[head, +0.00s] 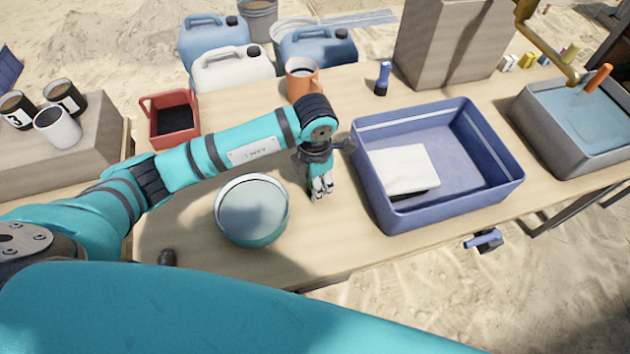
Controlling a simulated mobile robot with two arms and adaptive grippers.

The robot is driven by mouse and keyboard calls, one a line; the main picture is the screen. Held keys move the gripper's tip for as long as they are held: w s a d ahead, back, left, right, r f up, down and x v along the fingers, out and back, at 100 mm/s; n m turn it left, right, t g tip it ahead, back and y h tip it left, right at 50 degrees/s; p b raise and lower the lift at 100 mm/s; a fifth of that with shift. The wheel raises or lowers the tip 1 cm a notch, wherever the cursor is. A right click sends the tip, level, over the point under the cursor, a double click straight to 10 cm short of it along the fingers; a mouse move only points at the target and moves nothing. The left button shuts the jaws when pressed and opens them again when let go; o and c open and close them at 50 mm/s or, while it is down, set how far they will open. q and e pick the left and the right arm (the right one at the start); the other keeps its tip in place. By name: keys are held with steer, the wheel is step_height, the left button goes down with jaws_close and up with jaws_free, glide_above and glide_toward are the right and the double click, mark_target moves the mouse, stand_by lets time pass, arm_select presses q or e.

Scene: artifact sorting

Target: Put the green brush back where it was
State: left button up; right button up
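I see no green brush in the head view. My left gripper (322,190) points down over the wooden table, between the round bowl and the blue tray. Its two fingertips are close together, and no object shows between them. Whether they are fully shut is too small to tell. My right gripper is not in view.
The round bowl (252,240) and blue tray (405,222), with a white block (408,165) inside, flank the gripper. An orange mug (301,86), red bin (172,142), blue upright object (382,79) and grey basin (556,158) stand around.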

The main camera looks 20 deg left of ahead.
arm_select(q)
steer(key=o, duration=1.1)
step_height(320, 180, up, 12)
steer(key=shift+r, duration=0.15)
